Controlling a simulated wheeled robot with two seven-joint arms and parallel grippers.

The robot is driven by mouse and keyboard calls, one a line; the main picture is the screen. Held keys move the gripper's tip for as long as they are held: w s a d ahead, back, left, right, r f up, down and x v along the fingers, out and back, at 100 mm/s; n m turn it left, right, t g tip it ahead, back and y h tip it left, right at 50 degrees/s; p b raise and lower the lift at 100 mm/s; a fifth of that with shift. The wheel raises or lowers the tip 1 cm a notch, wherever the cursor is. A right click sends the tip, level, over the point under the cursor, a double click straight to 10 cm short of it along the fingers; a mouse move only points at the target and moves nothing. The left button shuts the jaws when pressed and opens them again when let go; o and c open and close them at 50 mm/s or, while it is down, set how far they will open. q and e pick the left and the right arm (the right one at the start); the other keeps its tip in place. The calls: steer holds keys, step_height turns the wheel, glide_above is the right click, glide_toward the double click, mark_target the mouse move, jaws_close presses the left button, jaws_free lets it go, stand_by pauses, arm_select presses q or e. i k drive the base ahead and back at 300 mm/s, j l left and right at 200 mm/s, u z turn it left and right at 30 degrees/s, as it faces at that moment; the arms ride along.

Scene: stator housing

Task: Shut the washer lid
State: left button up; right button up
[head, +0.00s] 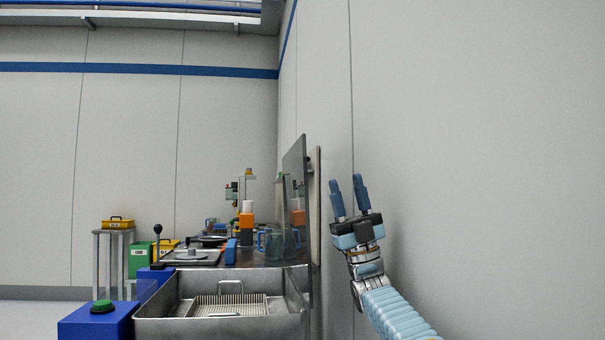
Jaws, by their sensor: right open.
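The washer (218,328) is an open steel basin at the bottom of the head view, with a wire basket (228,308) inside. A shiny grey panel (294,160), which looks like the washer lid, stands upright at the right, beyond the basin's right side. Its face reflects things on the bench. Its hinge cannot be made out. My right gripper (348,196) is open and empty, fingers pointing up, to the right of the panel and apart from it in the picture. My left gripper is not in view.
A blue box with a green button (103,307) stands left of the basin. Behind are a bench with a blue-handled jug (269,243), an orange block (246,222) and a black-knobbed lever (157,230). A pale board (315,200) stands beside the panel. A grey wall closes off the right.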

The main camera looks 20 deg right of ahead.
mark_target(296, 200)
steer(key=i+l, duration=0.15)
steer(key=i, duration=0.25)
steer(key=i+l, duration=0.15)
steer(key=i, duration=0.25)
steer(key=i+l, duration=0.15)
steer(key=i, duration=0.25)
